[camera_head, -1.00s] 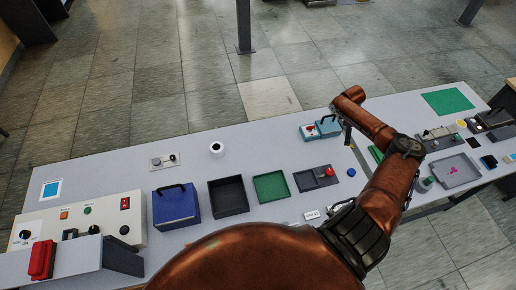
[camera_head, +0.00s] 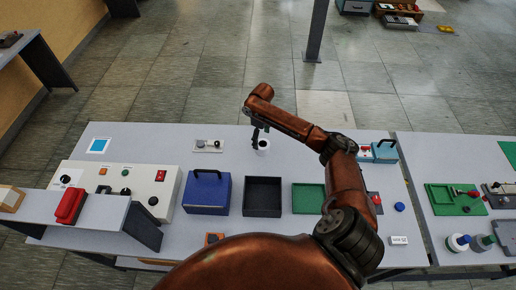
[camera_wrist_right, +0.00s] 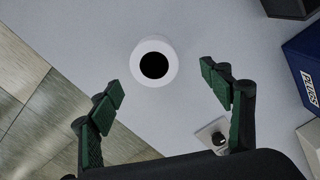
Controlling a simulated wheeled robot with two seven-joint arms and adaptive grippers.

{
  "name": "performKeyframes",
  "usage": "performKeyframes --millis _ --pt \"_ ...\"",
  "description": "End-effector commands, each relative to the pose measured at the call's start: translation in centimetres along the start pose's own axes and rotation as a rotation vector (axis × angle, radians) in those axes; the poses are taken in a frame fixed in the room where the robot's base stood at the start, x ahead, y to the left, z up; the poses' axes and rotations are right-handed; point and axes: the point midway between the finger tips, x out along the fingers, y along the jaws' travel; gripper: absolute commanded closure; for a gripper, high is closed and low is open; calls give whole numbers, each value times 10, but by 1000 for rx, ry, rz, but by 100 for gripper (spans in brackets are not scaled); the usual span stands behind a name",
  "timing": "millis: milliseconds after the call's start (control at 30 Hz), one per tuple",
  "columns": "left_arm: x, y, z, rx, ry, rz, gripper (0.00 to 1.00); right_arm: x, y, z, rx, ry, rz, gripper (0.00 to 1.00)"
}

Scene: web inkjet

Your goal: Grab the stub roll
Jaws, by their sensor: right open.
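The stub roll (camera_head: 264,145) is a small white ring with a black core, standing on the grey table. It also shows in the right wrist view (camera_wrist_right: 154,43), just beyond my fingers. My right gripper (camera_head: 256,136) is beside the roll at its left in the head view and partly overlaps it. In the right wrist view my right gripper (camera_wrist_right: 160,82) is open and empty, with its green-padded fingers spread to either side of the roll's near edge. My left gripper is in neither view.
A small switch plate (camera_head: 208,145) lies left of the roll. A blue case (camera_head: 207,193), a black tray (camera_head: 262,197) and a green tray (camera_head: 307,198) stand nearer. A control panel (camera_head: 112,185) is at the left. Table around the roll is clear.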

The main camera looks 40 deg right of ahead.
Motion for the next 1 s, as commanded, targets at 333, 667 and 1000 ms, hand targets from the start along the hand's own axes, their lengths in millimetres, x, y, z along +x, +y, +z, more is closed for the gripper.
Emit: performKeyframes --millis 333,667,1000 --pt "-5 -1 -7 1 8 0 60 43 7 5 0 -3 0 28" --pt "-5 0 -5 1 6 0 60 64 7 4 -3 -1 1 28" --pt "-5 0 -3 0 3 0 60 64 7 4 -3 -1 1 44"
